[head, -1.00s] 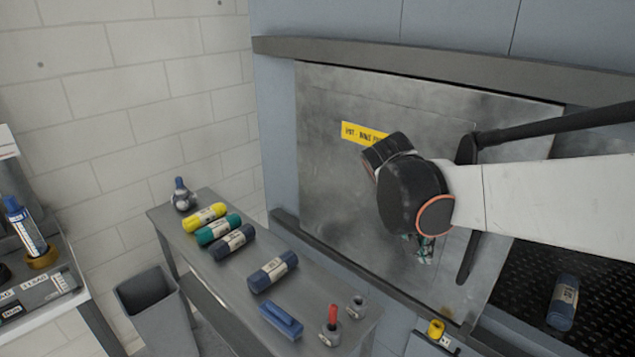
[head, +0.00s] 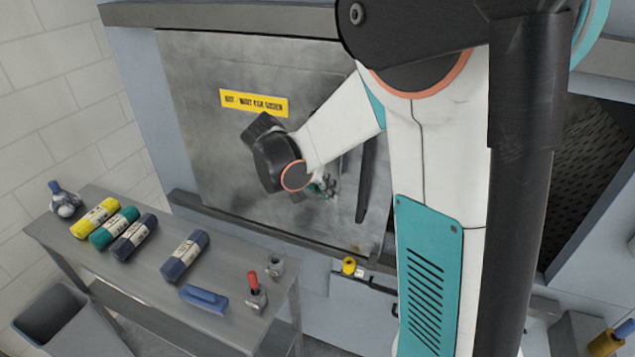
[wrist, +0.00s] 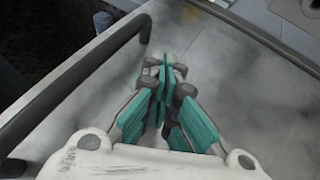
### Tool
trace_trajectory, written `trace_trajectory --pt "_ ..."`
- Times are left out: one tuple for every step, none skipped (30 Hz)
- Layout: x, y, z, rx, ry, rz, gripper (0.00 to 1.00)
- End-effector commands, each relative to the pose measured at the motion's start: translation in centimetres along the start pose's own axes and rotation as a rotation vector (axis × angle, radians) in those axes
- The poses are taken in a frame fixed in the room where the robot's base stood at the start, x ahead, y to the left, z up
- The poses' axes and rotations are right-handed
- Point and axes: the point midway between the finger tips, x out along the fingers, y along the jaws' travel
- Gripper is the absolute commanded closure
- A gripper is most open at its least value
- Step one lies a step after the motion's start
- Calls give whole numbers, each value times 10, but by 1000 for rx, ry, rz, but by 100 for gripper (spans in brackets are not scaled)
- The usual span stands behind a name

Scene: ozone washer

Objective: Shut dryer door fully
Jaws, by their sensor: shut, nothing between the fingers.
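The dryer door (head: 205,75) is a grey metal panel with a yellow label (head: 254,103) in the head view. Its dark bar handle (head: 366,185) runs down near the right edge. My gripper (head: 328,187) is at the door's lower middle, left of the handle. In the wrist view its teal fingers (wrist: 166,78) are together and empty, close over the door's smooth face (wrist: 235,85); I cannot tell whether they touch it. The handle (wrist: 88,78) also shows there on the left. My arm hides part of the door's right edge, so I cannot tell whether it is flush.
A dark perforated interior (head: 590,170) is open right of my arm.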

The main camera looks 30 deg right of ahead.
Motion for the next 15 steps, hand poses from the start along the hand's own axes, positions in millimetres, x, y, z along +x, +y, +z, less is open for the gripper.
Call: trace_trajectory --pt "11 0 0 3 -1 1 100" --pt "16 0 0 3 -1 1 100" --pt "16 9 0 3 0 1 100" --pt "18 14 0 2 0 0 100" --pt "20 18 0 2 -1 1 100" --pt "23 22 0 3 -1 1 100" --pt "24 25 0 2 -1 1 100" --pt "25 27 0 2 -1 0 100" --pt "27 30 0 1 0 0 100" --pt "28 32 0 1 0 0 100" --pt "28 33 0 1 0 0 100" --pt "29 34 0 1 0 -1 100" --pt "29 35 0 0 0 -1 100" --pt "30 35 0 0 0 -1 100" --pt "30 36 0 0 0 -1 100"
